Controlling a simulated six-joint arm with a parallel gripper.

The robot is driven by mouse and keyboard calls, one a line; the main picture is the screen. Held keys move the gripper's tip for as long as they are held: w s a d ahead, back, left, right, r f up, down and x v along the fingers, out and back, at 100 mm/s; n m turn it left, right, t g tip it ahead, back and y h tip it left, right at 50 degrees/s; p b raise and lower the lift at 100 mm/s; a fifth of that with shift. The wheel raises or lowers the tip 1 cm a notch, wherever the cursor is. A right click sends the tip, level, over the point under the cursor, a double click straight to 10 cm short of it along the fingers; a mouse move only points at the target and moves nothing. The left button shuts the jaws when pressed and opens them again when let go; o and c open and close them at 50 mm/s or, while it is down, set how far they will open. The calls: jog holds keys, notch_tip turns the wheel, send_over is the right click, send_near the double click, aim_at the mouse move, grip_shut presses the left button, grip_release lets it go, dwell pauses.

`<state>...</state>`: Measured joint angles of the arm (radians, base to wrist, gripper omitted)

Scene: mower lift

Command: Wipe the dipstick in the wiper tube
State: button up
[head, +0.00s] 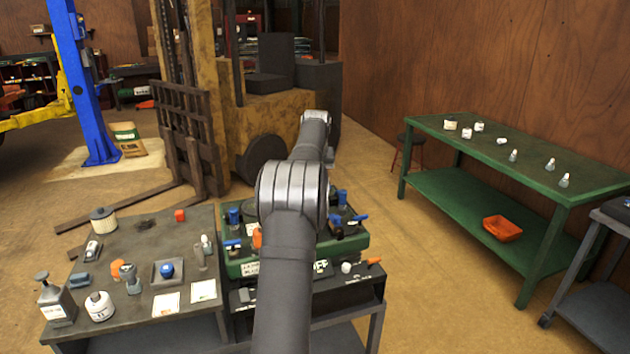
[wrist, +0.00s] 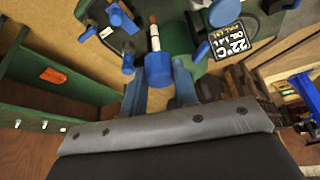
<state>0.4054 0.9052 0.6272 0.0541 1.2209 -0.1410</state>
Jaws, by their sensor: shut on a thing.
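In the wrist view my gripper (wrist: 162,82) is shut on the blue grip of what looks like the dipstick (wrist: 154,42). A pale shaft with a brown end extends from the grip, away from the jaws and over the green machine. In the head view my arm hides the gripper and the dipstick. I cannot pick out the wiper tube for sure. A slim grey upright piece (head: 200,258) stands near the right side of the grey bench, too small to identify.
The green machine (head: 352,240) carries blue-handled fittings. Its dark display (wrist: 226,40) reads 22°C. The grey bench (head: 150,240) left of it holds bottles, a filter, a tray and cards. A green table (head: 500,150) stands right, with open floor between. A forklift (head: 240,130) stands behind.

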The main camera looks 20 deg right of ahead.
jog(key=s+a+f+n, duration=0.1)
jog(key=s+a+f, duration=0.3)
jog(key=a, duration=0.6)
jog(key=s+a+f+n+y, duration=0.1)
jog(key=a+f+n, duration=0.1)
jog(key=a+f, duration=0.7)
jog(key=s+a+f+n, duration=0.1)
jog(key=s+a+f, duration=0.2)
jog(key=a, duration=0.9)
jog(key=w+a+r+n+y, duration=0.1)
jog(key=w+a+r, duration=0.3)
jog(key=w+r, duration=0.15)
jog(key=w+a+r+n, duration=0.1)
jog(key=w+a+r, duration=0.35)
jog(key=r, duration=0.25)
jog(key=shift+w+d+f, duration=0.15)
jog(key=shift+f, duration=0.7)
jog(key=shift+w+d+f, duration=0.15)
jog(key=shift+f, duration=0.75)
jog(key=shift+w+d+f, duration=0.15)
jog(key=shift+f, duration=0.7)
jog(key=shift+f, duration=0.25)
jog(key=shift+f, duration=1.3)
jog(key=shift+f, duration=0.15)
jog(key=shift+f, duration=1.35)
